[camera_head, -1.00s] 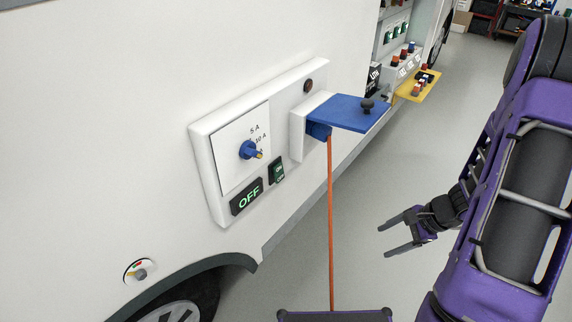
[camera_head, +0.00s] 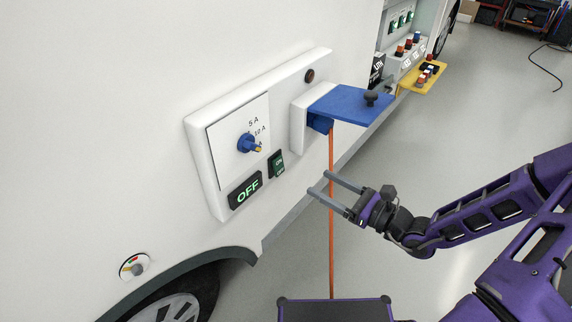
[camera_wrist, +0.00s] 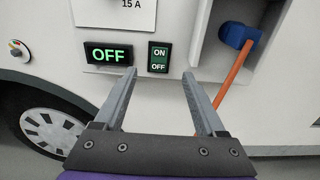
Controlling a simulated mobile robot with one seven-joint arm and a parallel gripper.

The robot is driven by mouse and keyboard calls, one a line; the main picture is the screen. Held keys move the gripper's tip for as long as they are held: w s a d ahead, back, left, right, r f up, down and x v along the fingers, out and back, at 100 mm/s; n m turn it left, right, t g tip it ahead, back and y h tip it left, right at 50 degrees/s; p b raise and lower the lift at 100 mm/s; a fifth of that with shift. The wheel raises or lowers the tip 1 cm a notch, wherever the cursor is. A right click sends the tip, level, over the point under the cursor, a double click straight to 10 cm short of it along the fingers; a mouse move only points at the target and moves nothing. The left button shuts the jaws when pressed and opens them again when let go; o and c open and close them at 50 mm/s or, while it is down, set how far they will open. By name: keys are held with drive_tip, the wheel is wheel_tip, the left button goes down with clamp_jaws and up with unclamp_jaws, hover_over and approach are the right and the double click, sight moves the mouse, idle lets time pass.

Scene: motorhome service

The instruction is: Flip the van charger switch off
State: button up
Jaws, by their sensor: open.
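The charger switch (camera_head: 277,164) is a small dark rocker with a green face on the white panel on the van's side. In the wrist view the switch (camera_wrist: 159,57) reads ON above and OFF below, and lies ahead of the space between my fingers. Left of it a display (camera_head: 245,190) shows OFF in green; it also shows in the wrist view (camera_wrist: 108,54). My gripper (camera_head: 318,183) is open and empty, to the right of the switch and apart from the panel. Which way the rocker is tilted I cannot tell.
A blue dial (camera_head: 248,143) sits above the display. A blue flap (camera_head: 350,107) sticks out right of the switch, with an orange cable (camera_head: 331,220) hanging below it. A yellow shelf (camera_head: 420,80) stands out farther along the van. A wheel (camera_head: 180,300) is at lower left.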

sight(279, 160)
drive_tip(key=b+x, duration=0.1)
drive_tip(key=x, duration=1.1)
